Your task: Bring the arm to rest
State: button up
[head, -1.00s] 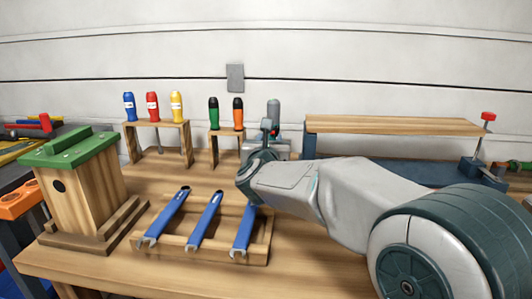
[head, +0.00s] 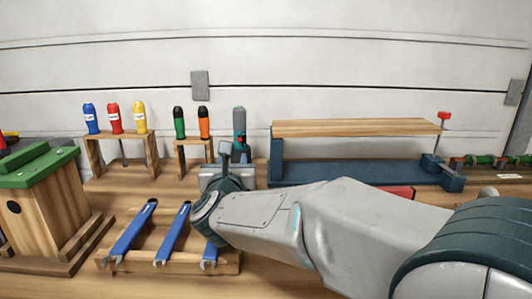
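My arm (head: 270,220) reaches in from the lower right across the workbench. Its dark wrist joint (head: 218,196) is over the right end of the wrench rack, in front of a grey metal tool or vise. The gripper's fingers cannot be made out behind the wrist, so I cannot tell whether it is open or shut, or whether it holds anything.
A wooden rack (head: 180,262) with blue wrenches lies in front of the wrist. A green-roofed birdhouse (head: 45,215) stands at left. Screwdriver stands (head: 120,136) line the back. A wooden plank (head: 350,127) lies across a blue vise (head: 360,173) at right.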

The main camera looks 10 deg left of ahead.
jog(key=s+d+r+n+g+y+p, duration=0.1)
jog(key=d+r+n+g+p, duration=0.25)
jog(key=d+n+p, duration=0.45)
jog(key=s+d+r+n+g+p, duration=0.2)
jog(key=d+r+n+p, duration=0.35)
jog(key=n, duration=0.55)
jog(key=s+d+n+g+h+p, duration=0.2)
jog(key=s+d+n+g+p, duration=0.2)
jog(key=s+d, duration=0.6)
jog(key=s+d+f+n+g+h+p, duration=0.1)
jog(key=s+d+n+g+h+p, duration=0.2)
jog(key=s+d+n+p, duration=0.6)
jog(key=d+n+g, duration=0.1)
jog(key=d+g, duration=0.1)
jog(key=d, duration=0.2)
jog(key=shift+s+d+f+p, duration=0.3)
jog(key=shift+s, duration=0.1)
